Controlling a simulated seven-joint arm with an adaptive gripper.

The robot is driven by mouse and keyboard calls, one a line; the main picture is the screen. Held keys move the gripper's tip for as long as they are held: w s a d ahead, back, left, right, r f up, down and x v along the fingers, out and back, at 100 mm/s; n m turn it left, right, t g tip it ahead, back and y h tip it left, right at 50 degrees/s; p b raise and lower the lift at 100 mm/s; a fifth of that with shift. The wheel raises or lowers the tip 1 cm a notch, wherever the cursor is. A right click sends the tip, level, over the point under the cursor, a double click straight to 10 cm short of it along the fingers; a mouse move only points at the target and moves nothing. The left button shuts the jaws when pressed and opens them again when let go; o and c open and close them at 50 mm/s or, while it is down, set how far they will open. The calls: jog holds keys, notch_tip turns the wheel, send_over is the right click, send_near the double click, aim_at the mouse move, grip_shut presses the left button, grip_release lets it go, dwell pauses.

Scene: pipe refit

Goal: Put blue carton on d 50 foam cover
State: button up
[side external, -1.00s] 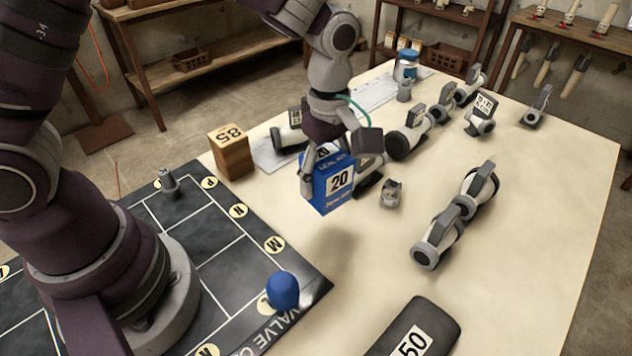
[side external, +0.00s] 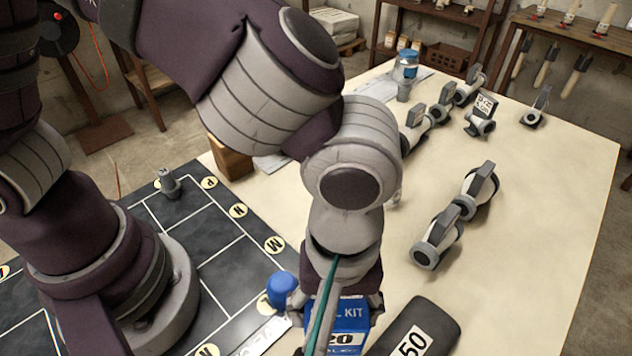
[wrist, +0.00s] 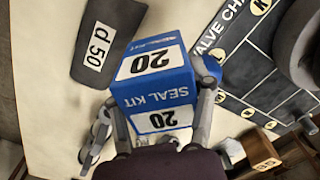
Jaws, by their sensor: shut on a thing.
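The blue carton (side external: 350,322), marked SEAL KIT and 20, is held by my gripper near the front of the table. In the wrist view the carton (wrist: 155,85) sits between the two fingers of my gripper (wrist: 155,112), which is shut on it. The d 50 foam cover (side external: 437,318) is a dark grey rounded block with a white 50 label, lying on the cream table just right of the carton. In the wrist view the cover (wrist: 110,30) lies beyond the carton, apart from it. My arm hides part of the carton in the side view.
A blue rounded object (side external: 281,287) stands on the dark valve chart (side external: 215,250) left of the carton. A small grey fitting (side external: 168,182) stands on the chart. Grey valves (side external: 437,240) lie on the right of the table. A wooden 85 block (side external: 230,160) is partly hidden.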

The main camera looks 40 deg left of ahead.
jog(key=w+d, duration=0.1)
jog(key=d, duration=0.1)
jog(key=w+d, duration=0.2)
jog(key=w+d+f, duration=0.1)
jog(key=d, duration=0.2)
jog(key=shift+w, duration=0.3)
jog(key=shift+f, duration=1.7)
jog(key=o, duration=1.1)
jog(key=shift+o, duration=0.2)
